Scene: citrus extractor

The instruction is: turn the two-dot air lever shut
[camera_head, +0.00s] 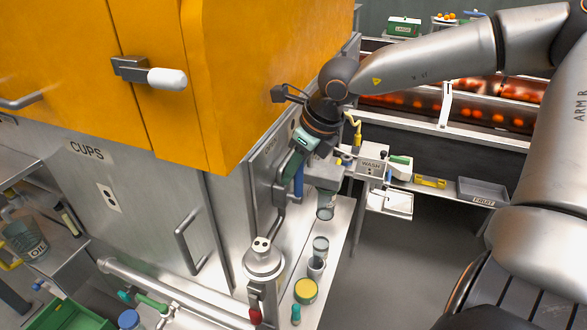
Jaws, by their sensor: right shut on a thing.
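A round steel housing with a two-dot cap (260,244) stands at the corner of the steel cabinet. A grey lever bar (278,213) appears to rise from it towards a dark green grip; the exact joint is hard to see. My right gripper (293,157) reaches down from the upper right and is shut on this two-dot lever's grip, partly hiding it. A blue upright part (298,181) shows just beside the fingers. My left gripper is not in view.
The orange housing (250,80) overhangs close to my right wrist. A red handle (255,309) hangs below the two-dot cap. Cups (320,248) and a yellow-lidded jar (305,291) stand on the narrow ledge. A wash station (371,166) lies behind.

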